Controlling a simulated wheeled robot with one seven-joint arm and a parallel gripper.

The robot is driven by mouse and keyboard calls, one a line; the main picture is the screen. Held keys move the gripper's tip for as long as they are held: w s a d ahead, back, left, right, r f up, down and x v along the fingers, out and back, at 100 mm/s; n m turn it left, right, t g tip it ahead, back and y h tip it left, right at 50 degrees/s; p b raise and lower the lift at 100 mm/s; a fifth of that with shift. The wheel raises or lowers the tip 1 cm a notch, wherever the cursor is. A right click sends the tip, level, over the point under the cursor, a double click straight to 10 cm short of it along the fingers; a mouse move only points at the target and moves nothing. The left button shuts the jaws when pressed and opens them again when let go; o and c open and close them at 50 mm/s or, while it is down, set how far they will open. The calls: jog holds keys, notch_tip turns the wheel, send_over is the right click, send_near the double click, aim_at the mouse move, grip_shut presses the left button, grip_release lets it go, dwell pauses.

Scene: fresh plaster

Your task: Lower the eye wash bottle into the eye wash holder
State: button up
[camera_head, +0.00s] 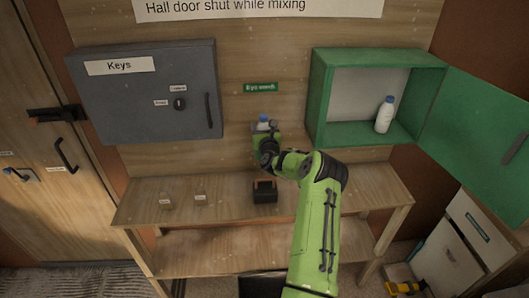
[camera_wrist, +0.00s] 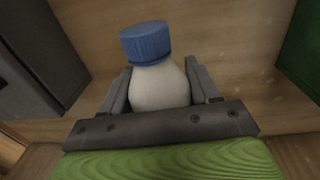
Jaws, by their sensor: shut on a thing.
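The eye wash bottle is white with a ribbed blue cap (camera_head: 263,119). In the wrist view its white body (camera_wrist: 158,86) sits between the two grey fingers, cap toward the wall. My gripper (camera_head: 266,133) is shut on the bottle, in front of the wooden wall panel, below the green "Eye wash" sign (camera_head: 261,87). My gripper and wrist hide most of the bottle in the head view. The eye wash holder cannot be clearly made out; a small pale patch beside the bottle under the sign is too small to tell.
A grey key cabinet (camera_head: 145,92) is left of my gripper. An open green cabinet (camera_head: 319,97) on the right holds another white bottle (camera_head: 384,117).

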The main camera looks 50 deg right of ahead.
jog(key=shift+f+b, duration=0.85)
jog(key=shift+f, duration=0.25)
dwell(0.4)
jog(key=o, duration=1.3)
jog(key=shift+o, duration=0.2)
jog(key=b+v, duration=0.4)
jog(key=v, duration=1.1)
jog(key=shift+s+a+b, duration=0.25)
jog(key=shift+s+b, duration=0.05)
jog(key=shift+b, duration=0.05)
